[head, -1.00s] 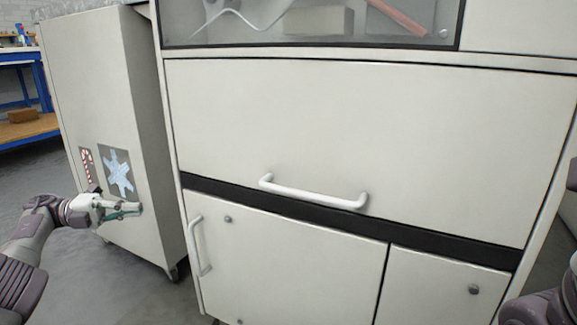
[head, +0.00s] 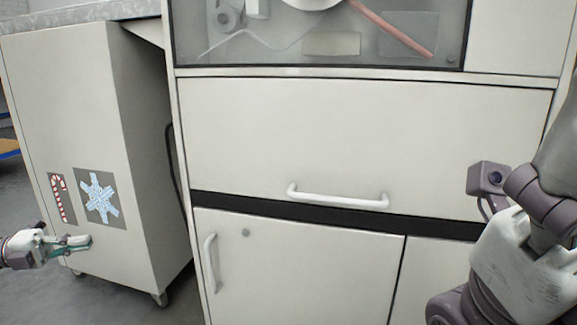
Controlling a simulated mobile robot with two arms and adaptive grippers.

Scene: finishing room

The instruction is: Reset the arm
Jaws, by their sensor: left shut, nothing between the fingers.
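My left gripper (head: 80,242) is at the lower left of the head view. It is shut and empty, in front of the side of a grey-white rolling cabinet, below its candy cane and snowflake stickers. I cannot tell the exact gap to the cabinet. My right arm (head: 520,250) fills the lower right of the view, folded upward. The fingers of my right gripper do not show.
A large white cabinet (head: 330,120) stands straight ahead. It has a white bar handle (head: 338,199), a lower door with an upright handle (head: 211,263) and a glazed top. The rolling cabinet (head: 75,100) with a snowflake sticker (head: 100,198) stands at left.

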